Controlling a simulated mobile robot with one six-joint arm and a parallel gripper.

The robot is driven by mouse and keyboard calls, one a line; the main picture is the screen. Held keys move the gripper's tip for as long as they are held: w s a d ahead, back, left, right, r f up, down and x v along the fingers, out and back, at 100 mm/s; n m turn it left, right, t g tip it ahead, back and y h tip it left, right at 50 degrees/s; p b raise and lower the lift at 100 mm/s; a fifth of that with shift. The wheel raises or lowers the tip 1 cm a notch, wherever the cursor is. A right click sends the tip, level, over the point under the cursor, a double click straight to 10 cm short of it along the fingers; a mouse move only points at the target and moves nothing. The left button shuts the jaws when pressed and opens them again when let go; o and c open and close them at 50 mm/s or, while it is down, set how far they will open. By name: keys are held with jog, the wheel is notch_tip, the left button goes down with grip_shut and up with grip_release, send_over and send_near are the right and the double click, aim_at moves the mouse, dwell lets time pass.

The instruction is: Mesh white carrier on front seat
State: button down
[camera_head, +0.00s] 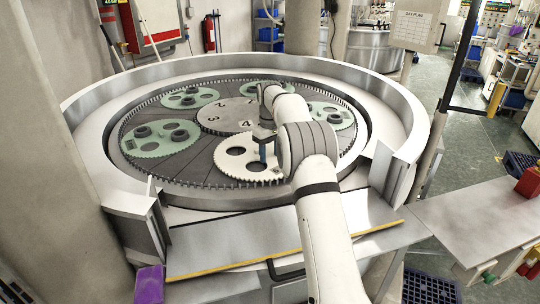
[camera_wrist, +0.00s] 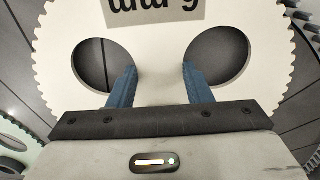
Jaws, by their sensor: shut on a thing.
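The white carrier (camera_head: 232,166) is a toothed disc with large round holes. In the head view it lies at the front of the lapping machine, between the numbered centre plate (camera_head: 228,116) and the toothed outer ring (camera_head: 190,183). It looks about level; whether its teeth mesh or it sits fully down, I cannot tell. My gripper (camera_head: 263,152) is above it. In the wrist view the blue fingers of my gripper (camera_wrist: 160,76) are shut on the web of the white carrier (camera_wrist: 150,45) between two holes. A label with dark print is partly cut off. My arm hides the carrier's right side.
Several green carriers, such as the left one (camera_head: 148,150) and the right one (camera_head: 338,121), lie around the plate with dark round parts on them. A raised metal rim (camera_head: 405,110) surrounds the machine. A side table (camera_head: 475,220) stands at right, a purple block (camera_head: 149,284) at front left.

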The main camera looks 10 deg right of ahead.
jog(key=shift+f, duration=0.6)
jog(key=c, duration=0.7)
grip_release()
jog(key=shift+f, duration=0.1)
